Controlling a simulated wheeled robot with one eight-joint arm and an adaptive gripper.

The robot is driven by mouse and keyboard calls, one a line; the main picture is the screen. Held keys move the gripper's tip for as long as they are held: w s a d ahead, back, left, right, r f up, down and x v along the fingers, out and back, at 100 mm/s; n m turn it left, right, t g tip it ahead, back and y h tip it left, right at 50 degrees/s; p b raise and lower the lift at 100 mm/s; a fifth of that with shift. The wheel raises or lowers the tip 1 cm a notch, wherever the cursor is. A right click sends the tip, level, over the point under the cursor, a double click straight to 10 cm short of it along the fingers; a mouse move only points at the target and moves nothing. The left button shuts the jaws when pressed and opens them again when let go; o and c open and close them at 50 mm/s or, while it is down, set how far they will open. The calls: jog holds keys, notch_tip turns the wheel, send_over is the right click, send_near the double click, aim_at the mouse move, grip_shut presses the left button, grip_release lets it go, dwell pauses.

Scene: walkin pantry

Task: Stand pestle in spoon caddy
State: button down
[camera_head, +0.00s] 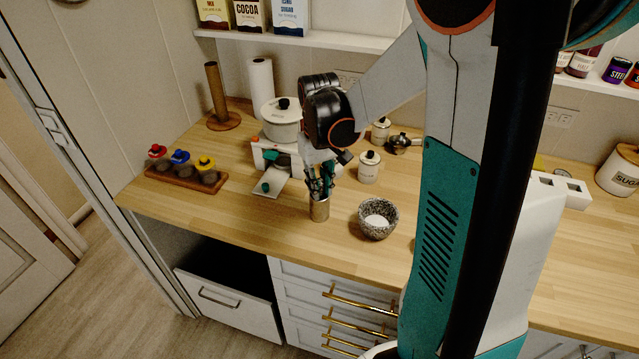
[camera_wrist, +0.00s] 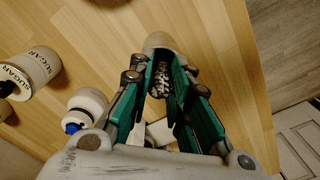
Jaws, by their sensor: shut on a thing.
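My gripper (camera_head: 320,188) points down over the counter, shut on the grey speckled pestle (camera_wrist: 162,82). The pestle shows between the teal fingers in the wrist view; in the head view the fingers mostly hide it. A small metallic cylinder, seemingly the spoon caddy (camera_head: 319,211), stands upright on the counter directly below the fingertips. Its rounded side also shows past the fingertips in the wrist view (camera_wrist: 159,41). I cannot tell whether the pestle's lower end is inside the caddy.
A speckled mortar (camera_head: 377,219) stands right of the caddy. A white lidded canister (camera_head: 369,167) stands behind. The counter's front edge is close to the caddy.

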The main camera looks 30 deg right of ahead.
jog(key=shift+f, duration=0.15)
jog(key=c, duration=1.4)
grip_release()
jog(key=o, duration=0.5)
jog(key=shift+c, duration=0.2)
jog(key=shift+r+p, duration=2.5)
jog(key=shift+r, duration=1.05)
